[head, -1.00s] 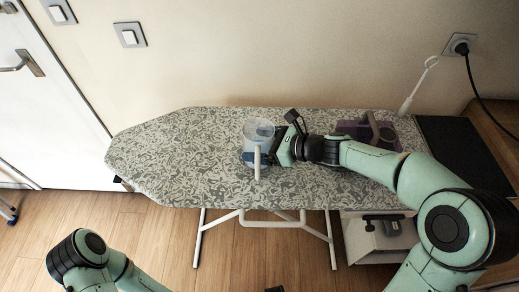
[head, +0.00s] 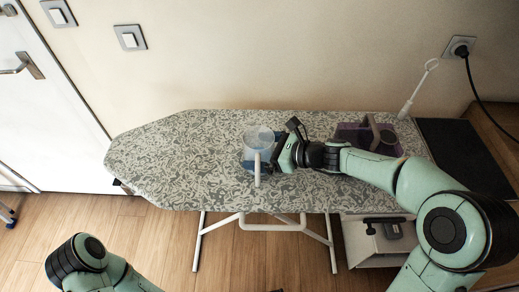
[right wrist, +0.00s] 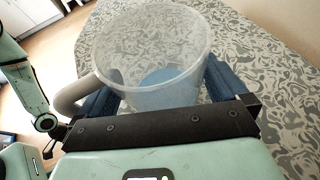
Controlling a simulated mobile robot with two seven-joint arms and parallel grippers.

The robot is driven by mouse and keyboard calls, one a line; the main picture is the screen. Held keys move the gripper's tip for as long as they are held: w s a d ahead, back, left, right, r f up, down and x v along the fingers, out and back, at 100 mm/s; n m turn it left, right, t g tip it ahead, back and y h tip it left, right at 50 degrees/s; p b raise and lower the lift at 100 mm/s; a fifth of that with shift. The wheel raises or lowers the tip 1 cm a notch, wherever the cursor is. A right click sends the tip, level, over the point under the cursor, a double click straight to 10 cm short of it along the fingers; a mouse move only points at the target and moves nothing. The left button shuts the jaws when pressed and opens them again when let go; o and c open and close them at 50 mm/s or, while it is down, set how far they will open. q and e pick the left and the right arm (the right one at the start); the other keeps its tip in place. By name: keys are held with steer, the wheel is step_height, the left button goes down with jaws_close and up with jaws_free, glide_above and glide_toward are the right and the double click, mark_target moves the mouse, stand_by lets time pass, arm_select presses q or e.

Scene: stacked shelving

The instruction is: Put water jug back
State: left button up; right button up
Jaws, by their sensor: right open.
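The water jug (head: 258,147) is clear plastic with a white handle and stands upright on the patterned ironing board (head: 180,150). It also shows in the right wrist view (right wrist: 150,50), with its handle (right wrist: 75,95) on the left and a bluish bottom. My right gripper (head: 262,166) reaches in from the right at the jug's lower part. In the right wrist view its two blue fingers (right wrist: 160,88) are spread on either side of the jug. The jug is between them; contact is hard to tell. My left arm shows at the bottom left of the head view, its gripper out of sight.
A purple object with a grey handle (head: 372,135) lies on the board's right part, behind my right forearm. A white shelf (head: 358,250) with a dark item hangs below. A plugged cord (head: 470,75) runs at the right. The board's left half is clear.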

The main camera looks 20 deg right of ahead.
steer(key=v, duration=1.1)
steer(key=shift+s+d+p, duration=0.15)
steer(key=shift+s+p, duration=0.05)
steer(key=shift+p, duration=0.2)
steer(key=shift+r, duration=0.15)
